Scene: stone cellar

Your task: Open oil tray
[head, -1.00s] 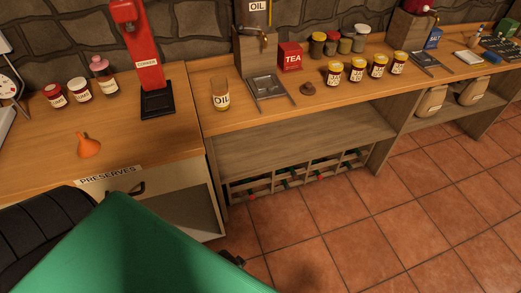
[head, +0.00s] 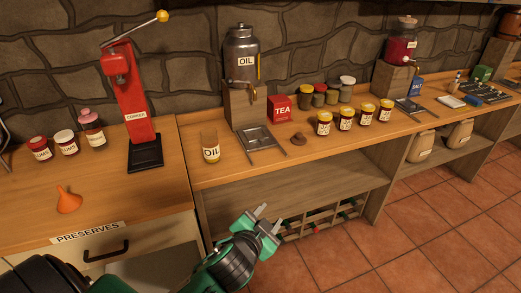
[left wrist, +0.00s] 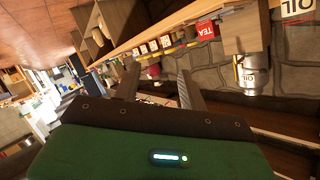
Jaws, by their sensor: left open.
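The oil tray (head: 258,140) is a flat grey metal tray between two rails on the wooden counter, at the foot of the wooden stand under the oil urn (head: 242,62). The urn has a brass tap above the tray and also shows, upside down, in the left wrist view (left wrist: 252,76). My left gripper (head: 271,214) is open and empty, in front of the counter and below its top, apart from the tray. Its two fingers (left wrist: 158,85) also show in the left wrist view, with nothing between them. My right gripper is not in view.
A glass labelled OIL (head: 211,148) stands left of the tray. A red tea box (head: 281,107) and a small brown object (head: 298,139) are to its right, then several yellow-lidded jars (head: 346,119). The counter edge and a bottle rack (head: 320,216) lie near my gripper.

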